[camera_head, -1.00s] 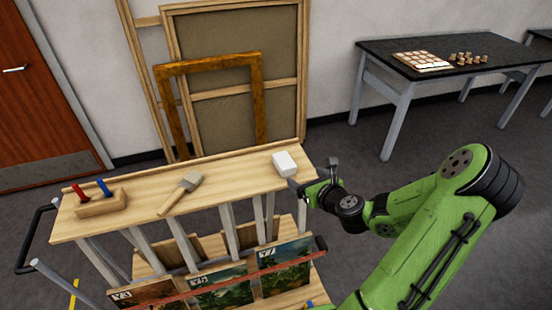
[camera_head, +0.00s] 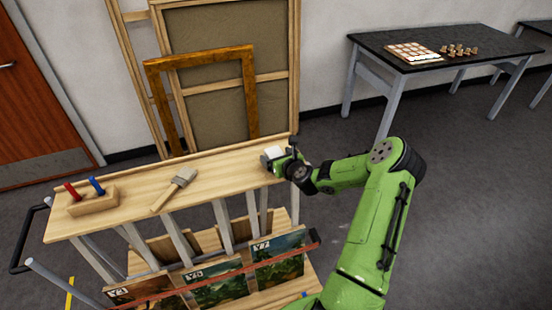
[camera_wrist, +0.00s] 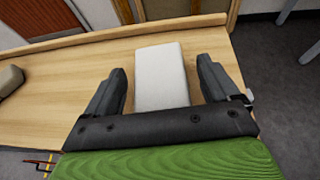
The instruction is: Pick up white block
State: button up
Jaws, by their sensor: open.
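The white block (camera_head: 272,154) lies flat at the right end of the wooden cart top (camera_head: 222,168). In the wrist view the white block (camera_wrist: 161,78) sits between the two dark fingers of my gripper (camera_wrist: 164,85). My gripper is open.
Frames (camera_head: 200,66) lean on the wall behind. A dark table (camera_head: 440,50) stands at the back right.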

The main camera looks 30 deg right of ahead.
jog(key=c, duration=1)
jog(key=shift+c, duration=0.2)
